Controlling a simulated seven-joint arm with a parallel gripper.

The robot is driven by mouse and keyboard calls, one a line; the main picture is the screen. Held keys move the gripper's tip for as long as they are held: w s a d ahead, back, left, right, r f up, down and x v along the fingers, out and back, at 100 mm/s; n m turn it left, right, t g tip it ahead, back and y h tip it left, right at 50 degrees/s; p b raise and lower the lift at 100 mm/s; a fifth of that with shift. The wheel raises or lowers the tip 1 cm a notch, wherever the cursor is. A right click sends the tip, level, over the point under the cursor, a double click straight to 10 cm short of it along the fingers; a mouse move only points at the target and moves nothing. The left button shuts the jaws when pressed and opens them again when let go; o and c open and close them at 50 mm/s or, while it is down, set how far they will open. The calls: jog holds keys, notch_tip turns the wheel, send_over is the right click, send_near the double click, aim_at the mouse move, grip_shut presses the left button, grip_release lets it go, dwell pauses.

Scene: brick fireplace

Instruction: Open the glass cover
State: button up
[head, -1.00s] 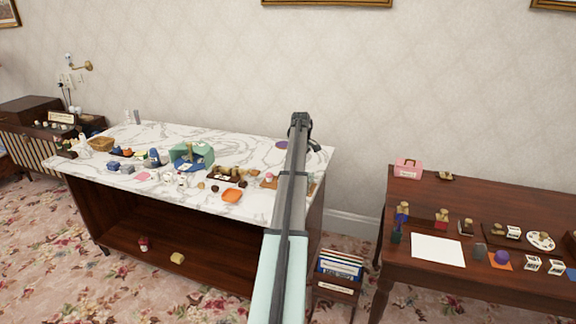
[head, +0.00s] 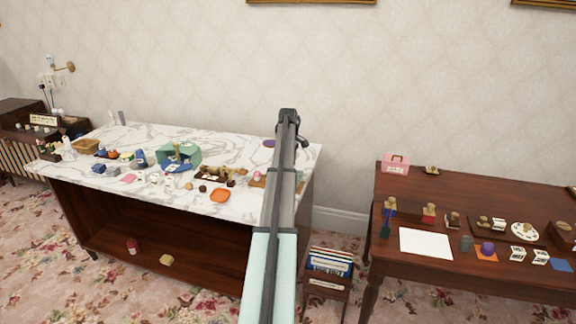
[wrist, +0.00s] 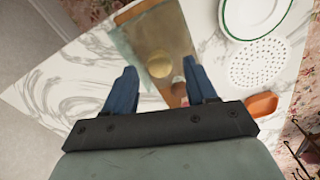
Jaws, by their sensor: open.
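The glass cover (wrist: 150,40) appears in the wrist view as a greyish, see-through box shape over a brown board. A round gold knob (wrist: 159,65) shows on it, with small reddish and pale items below. My gripper (wrist: 159,70) is open and empty, its two blue fingers on either side of the knob in the picture. I cannot tell how far it is above the cover. In the head view my gripper (head: 289,115) is over the right end of the marble-topped counter (head: 230,140). There my arm hides most of that spot, and I cannot make out the cover.
In the wrist view, a green-rimmed white dish (wrist: 255,18), a white perforated piece (wrist: 258,65) and an orange dish (wrist: 262,105) lie to the right. In the head view, several small items crowd the counter's middle. A wooden desk (head: 340,290) stands at right.

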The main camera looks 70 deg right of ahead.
notch_tip(320, 180, up, 13)
dwell(0.4)
dwell(0.5)
